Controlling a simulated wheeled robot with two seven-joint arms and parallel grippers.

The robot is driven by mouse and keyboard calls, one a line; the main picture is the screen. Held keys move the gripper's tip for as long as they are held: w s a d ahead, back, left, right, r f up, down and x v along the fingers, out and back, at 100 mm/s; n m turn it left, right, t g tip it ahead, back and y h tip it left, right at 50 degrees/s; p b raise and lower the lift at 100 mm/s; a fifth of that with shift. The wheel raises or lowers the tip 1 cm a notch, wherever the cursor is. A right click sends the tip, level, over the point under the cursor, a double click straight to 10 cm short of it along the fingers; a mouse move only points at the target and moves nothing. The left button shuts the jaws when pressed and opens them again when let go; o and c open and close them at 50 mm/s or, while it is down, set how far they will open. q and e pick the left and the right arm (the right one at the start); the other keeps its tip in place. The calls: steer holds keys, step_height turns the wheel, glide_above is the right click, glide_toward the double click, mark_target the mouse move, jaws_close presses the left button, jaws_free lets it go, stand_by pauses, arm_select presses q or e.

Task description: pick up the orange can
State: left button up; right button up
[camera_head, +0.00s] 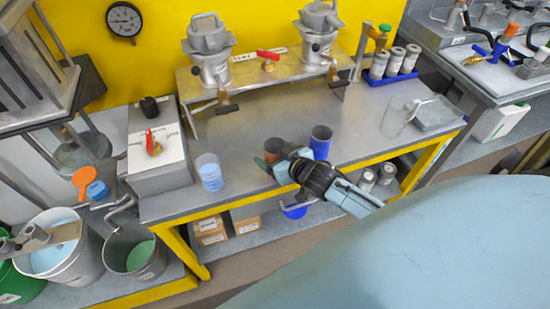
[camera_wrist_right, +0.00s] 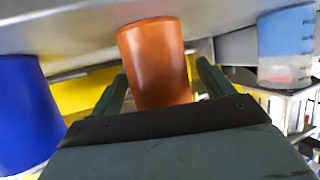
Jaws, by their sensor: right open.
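The orange can (camera_wrist_right: 158,62) stands in the middle of the right wrist view, between the two fingers of my right gripper (camera_wrist_right: 162,85). The fingers are open, one on each side of it, with a gap visible on the right. In the head view the orange can (camera_head: 273,148) stands near the front edge of the metal table, partly hidden by my right gripper (camera_head: 285,163). I cannot tell whether the fingers touch it. My left gripper is not in view.
A blue can (camera_head: 321,142) stands close on the right; it also shows in the wrist view (camera_wrist_right: 25,115). A clear beaker with blue liquid (camera_head: 210,173) stands to the left. A glass beaker (camera_head: 396,117) is further right. The bench (camera_head: 250,120) behind the cans is clear.

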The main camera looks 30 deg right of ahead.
steer(key=shift+w+f, duration=0.1)
steer(key=shift+w, duration=0.05)
steer(key=c, duration=1.1)
